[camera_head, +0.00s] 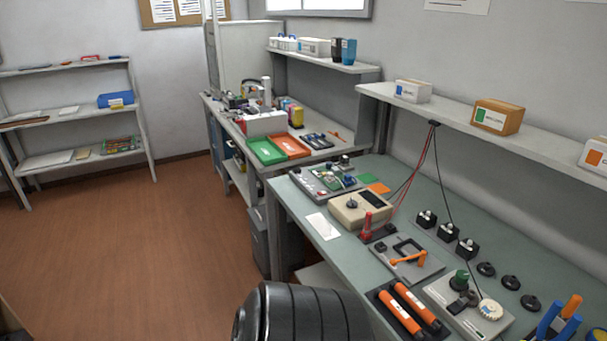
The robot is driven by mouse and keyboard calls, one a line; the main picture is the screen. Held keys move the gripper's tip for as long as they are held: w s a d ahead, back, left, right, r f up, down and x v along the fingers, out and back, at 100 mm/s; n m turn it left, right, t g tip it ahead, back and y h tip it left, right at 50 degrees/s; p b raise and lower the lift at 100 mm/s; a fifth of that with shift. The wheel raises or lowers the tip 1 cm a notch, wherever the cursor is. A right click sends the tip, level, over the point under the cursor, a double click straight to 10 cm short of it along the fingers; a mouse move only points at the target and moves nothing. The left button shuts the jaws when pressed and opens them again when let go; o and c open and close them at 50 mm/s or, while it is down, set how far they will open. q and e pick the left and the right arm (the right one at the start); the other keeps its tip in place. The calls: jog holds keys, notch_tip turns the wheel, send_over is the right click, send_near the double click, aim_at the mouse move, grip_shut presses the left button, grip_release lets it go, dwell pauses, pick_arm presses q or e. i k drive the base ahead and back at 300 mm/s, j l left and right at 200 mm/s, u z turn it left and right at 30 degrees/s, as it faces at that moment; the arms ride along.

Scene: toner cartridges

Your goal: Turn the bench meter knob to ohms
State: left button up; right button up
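The bench meter (362,213) is a beige box on the green-topped bench, right of the picture's middle. Its dark round knob (351,204) is on the left part of its top face, and a dark display panel (372,198) is beside it to the right. The knob's markings are too small to read, so I cannot tell its setting. Neither of my grippers is in view, and nothing touches the knob.
A red upright part (367,226) stands just in front of the meter. A white sheet (323,226) lies left of it. A board with small parts (330,180) lies behind. Red and black cables (424,165) hang to the right. Orange toner cartridges (400,313) lie nearer.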

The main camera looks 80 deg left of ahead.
aim_at(352, 204)
jog(key=u, duration=2.35)
jog(key=i+j, duration=0.4)
jog(key=j, duration=0.15)
